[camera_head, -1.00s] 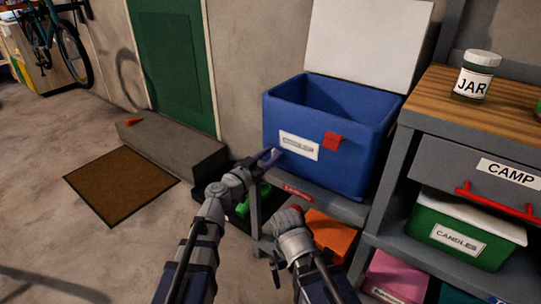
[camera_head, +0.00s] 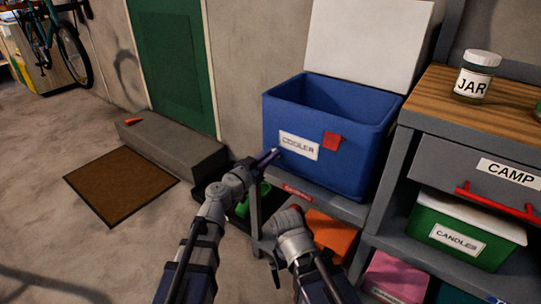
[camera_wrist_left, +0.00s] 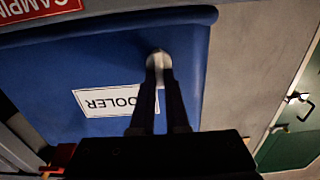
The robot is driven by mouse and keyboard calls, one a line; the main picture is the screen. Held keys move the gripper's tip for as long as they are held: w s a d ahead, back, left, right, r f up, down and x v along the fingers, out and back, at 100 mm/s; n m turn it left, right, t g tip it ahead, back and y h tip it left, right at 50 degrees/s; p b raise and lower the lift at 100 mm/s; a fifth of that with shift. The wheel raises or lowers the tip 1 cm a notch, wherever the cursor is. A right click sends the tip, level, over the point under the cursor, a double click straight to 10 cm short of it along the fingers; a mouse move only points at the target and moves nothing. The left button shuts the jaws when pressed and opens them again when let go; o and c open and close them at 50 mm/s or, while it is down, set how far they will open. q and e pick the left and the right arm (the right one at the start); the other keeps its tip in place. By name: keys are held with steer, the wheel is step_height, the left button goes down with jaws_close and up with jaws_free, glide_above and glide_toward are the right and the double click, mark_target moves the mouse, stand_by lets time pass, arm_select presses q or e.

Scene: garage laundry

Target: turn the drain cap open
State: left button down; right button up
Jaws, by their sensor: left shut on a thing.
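The blue cooler (camera_head: 335,155) stands on a shelf with its white lid raised. A white label reading COOLER (camera_head: 299,146) and a red tag (camera_head: 332,141) are on its front. My left gripper (camera_head: 274,153) reaches the lower left of the front, beside the label. In the left wrist view, its two dark fingers are shut on the small whitish drain cap (camera_wrist_left: 158,57), which sits against the blue wall. The fingers cover part of the cap, so how far it is turned cannot be told. My right arm is lower, in front of the shelf; its fingers do not show.
A shelf unit with a jar (camera_head: 475,75), a CAMP drawer (camera_head: 480,165) and a green candles box (camera_head: 465,230) stands at the right. An orange item (camera_head: 328,236) lies below the cooler. A concrete step (camera_head: 175,150) and brown mat (camera_head: 121,185) are left; the floor there is mostly clear.

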arm_select(q)
steer(key=shift+n, duration=0.3)
steer(key=n, duration=0.3)
steer(key=shift+w+a+n, duration=0.2)
steer(key=shift+n, duration=0.2)
steer(key=n, duration=0.4)
steer(key=shift+w+a+f+n, duration=0.15)
steer(key=shift+a+f+n, duration=0.05)
steer(key=shift+f+n, duration=0.1)
steer(key=n, duration=0.2)
steer(key=n+b, duration=0.1)
steer(key=n, duration=0.1)
steer(key=shift+w+a+f, duration=0.1)
steer(key=shift+a+f, duration=0.05)
steer(key=shift+f+n, duration=0.15)
steer(key=shift+n, duration=1.05)
steer(key=shift+f+n, duration=0.1)
steer(key=shift+n, duration=1.1)
steer(key=c, duration=0.9)
jaws_free()
